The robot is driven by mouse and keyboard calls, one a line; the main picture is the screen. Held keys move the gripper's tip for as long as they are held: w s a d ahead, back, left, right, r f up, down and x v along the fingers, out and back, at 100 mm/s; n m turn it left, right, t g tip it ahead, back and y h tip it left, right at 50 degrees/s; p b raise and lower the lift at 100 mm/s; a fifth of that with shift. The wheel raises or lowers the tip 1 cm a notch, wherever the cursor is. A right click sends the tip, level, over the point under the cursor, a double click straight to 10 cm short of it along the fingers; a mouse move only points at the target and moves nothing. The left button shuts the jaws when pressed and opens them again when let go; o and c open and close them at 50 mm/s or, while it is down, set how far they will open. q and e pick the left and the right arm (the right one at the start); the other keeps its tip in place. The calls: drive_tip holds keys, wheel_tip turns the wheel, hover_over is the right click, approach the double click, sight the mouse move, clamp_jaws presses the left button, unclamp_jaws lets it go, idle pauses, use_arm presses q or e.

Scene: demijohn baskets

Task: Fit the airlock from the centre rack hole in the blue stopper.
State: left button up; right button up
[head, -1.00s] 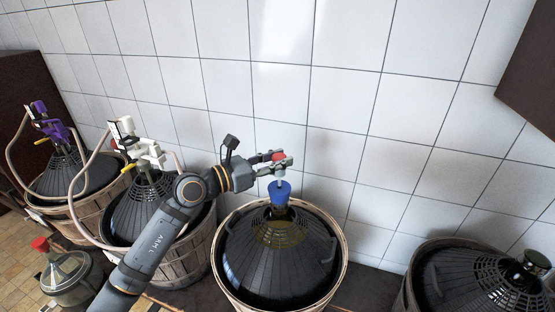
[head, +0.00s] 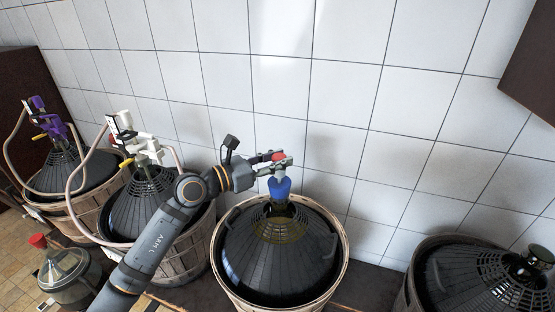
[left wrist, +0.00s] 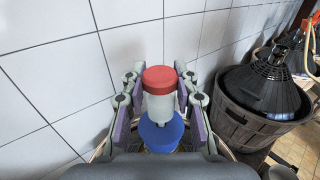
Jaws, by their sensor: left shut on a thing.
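My left gripper (head: 276,165) is shut on the airlock, which has a red cap (head: 278,156) and a pale clear body (left wrist: 160,107). In the left wrist view the airlock stands upright between the two fingers (left wrist: 161,112). The blue stopper (head: 279,187) sits in the neck of the middle demijohn (head: 275,250). It also shows in the left wrist view (left wrist: 163,133), right below the airlock body. The airlock is over the stopper with no clear gap; how deep its stem sits in the stopper is hidden. I see no rack. My right gripper is not in view.
Two basketed demijohns with white (head: 146,150) and purple (head: 55,128) fittings and hoses stand at left. A small red-capped jug (head: 70,275) is at lower left. Another basketed demijohn (head: 480,285) is at right. A tiled wall (head: 400,100) stands close behind.

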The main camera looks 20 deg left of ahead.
use_arm(q)
drive_tip(key=shift+f+b, duration=0.65)
drive_tip(key=shift+f, duration=0.2)
drive_tip(key=shift+r, duration=0.1)
drive_tip(key=o, duration=1)
wheel_tip(320, 180, up, 10)
